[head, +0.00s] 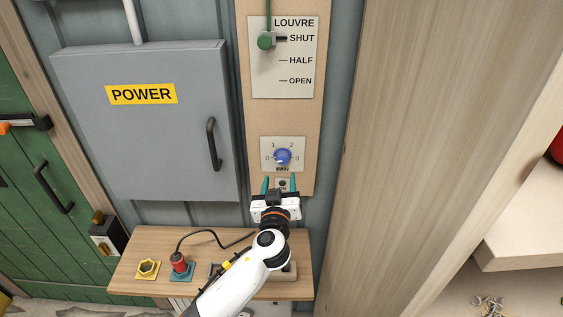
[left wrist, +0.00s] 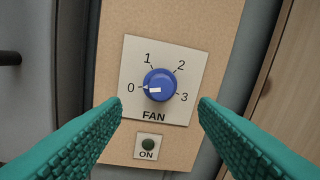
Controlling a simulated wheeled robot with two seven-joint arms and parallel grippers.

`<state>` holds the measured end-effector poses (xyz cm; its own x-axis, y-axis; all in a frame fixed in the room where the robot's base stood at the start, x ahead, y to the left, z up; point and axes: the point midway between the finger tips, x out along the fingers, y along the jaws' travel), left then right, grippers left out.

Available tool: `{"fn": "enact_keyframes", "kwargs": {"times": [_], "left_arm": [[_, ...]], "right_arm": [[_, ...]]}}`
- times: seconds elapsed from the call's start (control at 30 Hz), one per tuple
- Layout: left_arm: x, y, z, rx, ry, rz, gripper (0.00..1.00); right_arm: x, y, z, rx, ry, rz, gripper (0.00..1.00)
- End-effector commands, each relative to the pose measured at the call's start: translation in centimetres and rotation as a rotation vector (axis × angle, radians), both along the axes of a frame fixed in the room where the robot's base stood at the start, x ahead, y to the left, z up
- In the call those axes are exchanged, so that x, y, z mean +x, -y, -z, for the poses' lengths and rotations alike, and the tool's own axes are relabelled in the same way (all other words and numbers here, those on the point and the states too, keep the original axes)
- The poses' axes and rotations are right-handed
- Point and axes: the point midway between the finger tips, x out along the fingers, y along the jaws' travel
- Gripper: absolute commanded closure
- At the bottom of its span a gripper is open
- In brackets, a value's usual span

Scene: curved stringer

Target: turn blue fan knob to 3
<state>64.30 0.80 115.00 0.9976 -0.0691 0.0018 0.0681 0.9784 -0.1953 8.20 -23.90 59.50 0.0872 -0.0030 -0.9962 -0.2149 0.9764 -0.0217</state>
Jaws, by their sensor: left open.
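The blue fan knob (head: 283,157) sits on a light plate (head: 297,143) marked 0, 1, 2, 3 and FAN, on a wooden panel. In the left wrist view the knob (left wrist: 159,85) has a white pointer aimed left, at or close to 0. The 3 is at its lower right. My left gripper (head: 279,183) is just below the knob in the head view, with its teal fingers apart and empty. In the left wrist view its fingers (left wrist: 160,108) stand on either side, apart from the knob. My right gripper is not in view.
An ON indicator (left wrist: 148,146) is below the fan plate. A louvre plate (head: 300,70) with a green lever (head: 266,40) at SHUT is above. A grey POWER box (head: 140,130) stands left. A wooden wall (head: 420,120) rises right.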

Motion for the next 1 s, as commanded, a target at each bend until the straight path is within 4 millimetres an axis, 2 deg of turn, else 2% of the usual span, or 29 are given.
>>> {"fn": "enact_keyframes", "kwargs": {"times": [0.03, 0.2, 0.4, 0.6, 0.87, 1.0], "left_arm": [[1.1, 0.1, -0.4, 0.003, 0.0, 0.0, 0.46], [4.0, 0.3, -0.2, 0.004, -0.001, 0.001, 0.46], [6.2, 0.5, -0.1, 0.001, -0.001, 0.001, 0.46], [7.2, 0.5, 0.0, 0.0, -0.002, 0.001, 0.46], [7.2, 0.5, 0.1, -0.001, -0.002, 0.0, 0.46], [7.2, 0.5, 0.1, 0.0, -0.002, 0.0, 0.65]], "right_arm": [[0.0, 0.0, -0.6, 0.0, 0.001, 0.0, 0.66], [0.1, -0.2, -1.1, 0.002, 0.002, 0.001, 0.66], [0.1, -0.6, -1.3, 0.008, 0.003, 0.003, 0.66], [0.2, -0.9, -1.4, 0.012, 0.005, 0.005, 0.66], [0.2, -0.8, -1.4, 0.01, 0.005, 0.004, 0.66], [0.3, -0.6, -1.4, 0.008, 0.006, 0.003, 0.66]]}}
